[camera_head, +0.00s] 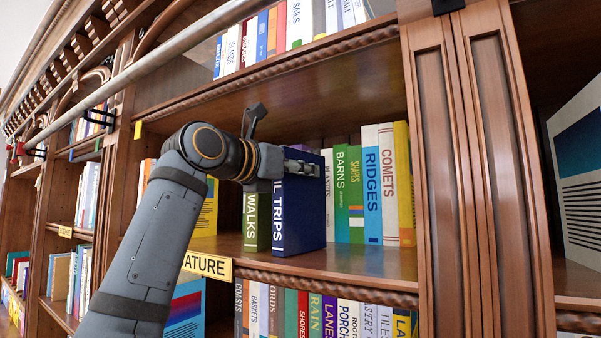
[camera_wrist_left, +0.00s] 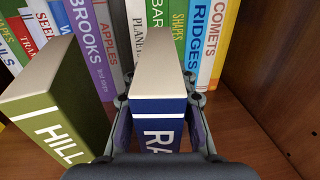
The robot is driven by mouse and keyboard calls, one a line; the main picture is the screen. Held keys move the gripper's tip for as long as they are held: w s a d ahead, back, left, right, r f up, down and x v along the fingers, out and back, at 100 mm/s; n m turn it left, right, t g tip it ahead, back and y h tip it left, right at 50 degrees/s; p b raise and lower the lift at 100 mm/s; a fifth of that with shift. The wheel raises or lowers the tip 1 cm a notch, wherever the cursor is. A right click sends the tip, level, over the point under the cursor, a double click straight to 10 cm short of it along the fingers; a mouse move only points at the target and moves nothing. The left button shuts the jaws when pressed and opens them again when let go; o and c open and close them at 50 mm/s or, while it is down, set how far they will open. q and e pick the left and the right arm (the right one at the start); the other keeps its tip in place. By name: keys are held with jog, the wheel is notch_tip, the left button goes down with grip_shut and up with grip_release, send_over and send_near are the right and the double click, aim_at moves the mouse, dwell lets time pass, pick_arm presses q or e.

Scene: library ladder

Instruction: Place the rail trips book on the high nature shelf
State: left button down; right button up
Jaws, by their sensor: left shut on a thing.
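The dark blue rail trips book (camera_head: 303,217) stands upright near the front of the shelf labelled NATURE; its base looks to be on or just above the board. My left gripper (camera_head: 304,167) is shut on its upper part, and in the left wrist view the gripper's fingers (camera_wrist_left: 158,99) lie along both sides of the book (camera_wrist_left: 158,75). The green hill walks book (camera_head: 257,218) stands just left of it, with a gap between their tops in the left wrist view (camera_wrist_left: 45,110). The nature shelf label (camera_head: 206,264) is partly hidden by my arm. My right gripper is not in view.
A row of books, including ridges (camera_head: 373,190) and comets (camera_head: 389,185), stands behind the blue book. Bare shelf (camera_head: 372,262) lies to its right, up to a wooden post (camera_head: 470,170). A long rail (camera_head: 180,50) crosses in front at upper left.

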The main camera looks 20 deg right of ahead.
pick_arm(q)
jog(key=shift+s+a+f, duration=0.15)
jog(key=c, duration=1.1)
grip_release()
jog(key=b+v, duration=1.2)
jog(key=shift+r, duration=0.25)
